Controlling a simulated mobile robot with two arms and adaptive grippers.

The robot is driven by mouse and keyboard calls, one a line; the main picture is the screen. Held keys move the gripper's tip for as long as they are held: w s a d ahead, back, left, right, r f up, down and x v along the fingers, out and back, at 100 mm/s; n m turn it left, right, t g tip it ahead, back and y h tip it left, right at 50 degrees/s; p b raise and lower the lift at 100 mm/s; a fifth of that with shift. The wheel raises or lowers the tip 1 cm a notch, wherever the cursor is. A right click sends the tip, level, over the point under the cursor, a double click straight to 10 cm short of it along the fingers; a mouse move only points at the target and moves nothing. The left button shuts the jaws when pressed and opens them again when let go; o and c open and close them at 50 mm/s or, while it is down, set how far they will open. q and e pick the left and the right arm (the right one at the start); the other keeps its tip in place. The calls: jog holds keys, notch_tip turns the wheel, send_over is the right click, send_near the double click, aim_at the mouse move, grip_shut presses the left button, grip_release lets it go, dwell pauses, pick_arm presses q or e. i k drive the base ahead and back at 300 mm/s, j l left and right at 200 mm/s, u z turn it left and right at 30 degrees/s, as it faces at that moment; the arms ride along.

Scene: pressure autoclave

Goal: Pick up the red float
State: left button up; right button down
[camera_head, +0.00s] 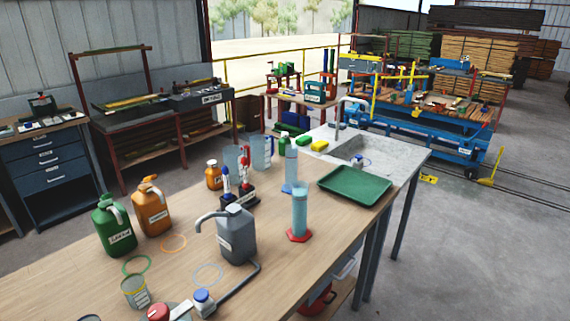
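Neither of my grippers shows in the head view. A small dark rack (238,203) stands on the wooden workbench behind the grey jug. An upright slim piece with red parts (245,160) stands at the rack's right and looks like the red float. A similar piece with a blue top (226,181) stands to its left. Their lower ends are hidden or too small to make out. A tall clear blue-tinted cylinder (300,208) on a red base stands to the right of the rack.
The grey jug (236,235) stands in front of the rack. Orange (152,208) and green (115,228) jugs stand left. A small orange bottle (214,175) and clear beakers are near the rack. A green tray (355,185) lies right, by the sink (365,148). The bench's front right is clear.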

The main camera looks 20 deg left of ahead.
aim_at(246, 186)
jog(key=i+l+u, duration=0.1)
jog(key=u, duration=0.25)
jog(key=i+l+u, duration=0.1)
jog(key=u, duration=0.25)
jog(key=l, duration=0.1)
